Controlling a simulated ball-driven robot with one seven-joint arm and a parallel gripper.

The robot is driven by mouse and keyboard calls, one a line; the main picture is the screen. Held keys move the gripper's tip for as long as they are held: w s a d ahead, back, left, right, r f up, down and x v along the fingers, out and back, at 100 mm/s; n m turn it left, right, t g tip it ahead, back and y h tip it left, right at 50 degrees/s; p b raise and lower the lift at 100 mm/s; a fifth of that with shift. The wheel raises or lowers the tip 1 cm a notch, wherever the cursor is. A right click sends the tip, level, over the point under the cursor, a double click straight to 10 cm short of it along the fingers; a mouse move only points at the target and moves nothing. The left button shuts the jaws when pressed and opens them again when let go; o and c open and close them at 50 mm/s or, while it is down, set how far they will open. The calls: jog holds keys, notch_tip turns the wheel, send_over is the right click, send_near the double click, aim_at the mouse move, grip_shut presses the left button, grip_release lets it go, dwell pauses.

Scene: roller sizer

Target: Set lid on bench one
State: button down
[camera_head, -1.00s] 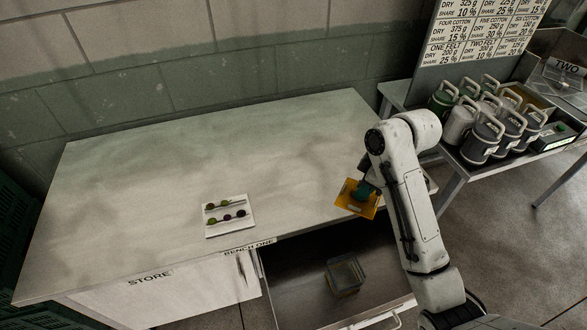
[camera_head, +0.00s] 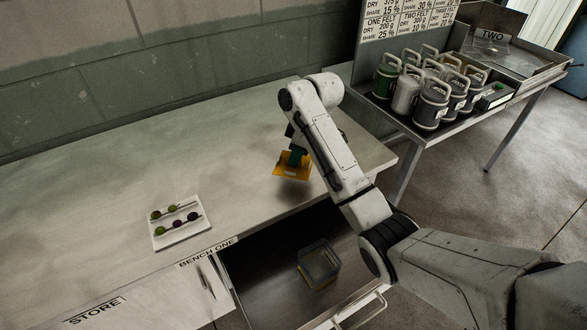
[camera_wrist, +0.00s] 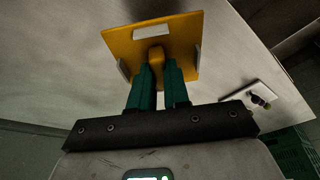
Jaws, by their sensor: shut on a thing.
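The lid is a flat orange-yellow plate (camera_head: 291,168) with a slot and a small knob. My gripper (camera_head: 297,154) is shut on its knob and holds it over the right part of bench one (camera_head: 130,185). In the wrist view the lid (camera_wrist: 178,38) sits at the tips of my two green fingers (camera_wrist: 157,72), with the pale bench top behind it. I cannot tell for sure whether the lid touches the bench; a shadow lies just below it. The label BENCH ONE (camera_head: 208,252) is on the bench's front edge.
A white tray with several small round things (camera_head: 177,222) lies on the bench, left of the lid. An open drawer below holds a clear container (camera_head: 319,264). Several handled canisters (camera_head: 431,105) stand on a side table at right. The bench's left and back are clear.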

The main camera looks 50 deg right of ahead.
aim_at(305, 163)
jog(key=shift+w+d+f, duration=0.25)
jog(key=shift+w+f, duration=0.4)
jog(key=shift+f, duration=0.15)
jog(key=shift+s+p+x, duration=0.15)
jog(key=shift+p+x, duration=0.05)
jog(key=shift+x, duration=0.6)
jog(key=shift+s+p+x, duration=0.1)
jog(key=shift+p+x, duration=0.05)
jog(key=shift+x, duration=0.65)
jog(key=shift+d+f, duration=0.25)
jog(key=c, duration=1.1)
grip_release()
jog(key=v, duration=1.2)
jog(key=shift+r, duration=0.15)
